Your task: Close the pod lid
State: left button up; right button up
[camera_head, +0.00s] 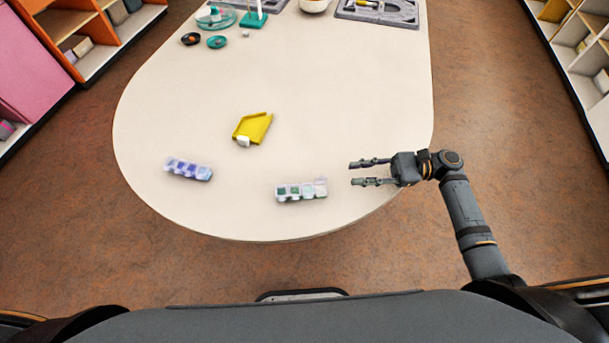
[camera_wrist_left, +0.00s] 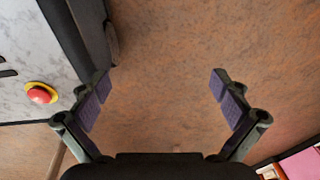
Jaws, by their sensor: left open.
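Two small pods with rows of compartments lie on the pale table (camera_head: 340,90). The purple pod (camera_head: 188,169) is at the left near the front edge. The other pod (camera_head: 301,190) is nearer the middle, with dark green showing in its left cells and pale cells at the right; whether a lid stands up is too small to tell. My right gripper (camera_head: 352,173) is open and empty, just right of that pod, fingers pointing at it without touching. My left gripper (camera_wrist_left: 160,88) is open and empty above the floor in the left wrist view.
A yellow tray (camera_head: 253,129) with a white piece lies behind the pods. Round teal and dark dishes (camera_head: 217,42), a green stand (camera_head: 254,16), a white bowl (camera_head: 314,5) and a grey tray (camera_head: 378,12) are at the back. A red button (camera_wrist_left: 40,94) shows beside my left gripper.

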aim_at(324, 176)
jog(key=shift+a, duration=1.15)
jog(key=a+p, duration=0.1)
jog(key=a, duration=0.5)
jog(key=shift+s+a, duration=0.15)
jog(key=shift+a, duration=0.7)
pick_arm(q)
jog(key=shift+d+r, duration=0.25)
jog(key=shift+d, duration=0.25)
jog(key=shift+d+r, duration=0.25)
jog(key=shift+d, duration=0.2)
pick_arm(e)
jog(key=shift+c, duration=0.2)
pick_arm(q)
jog(key=shift+d, duration=0.15)
pick_arm(e)
grip_shut()
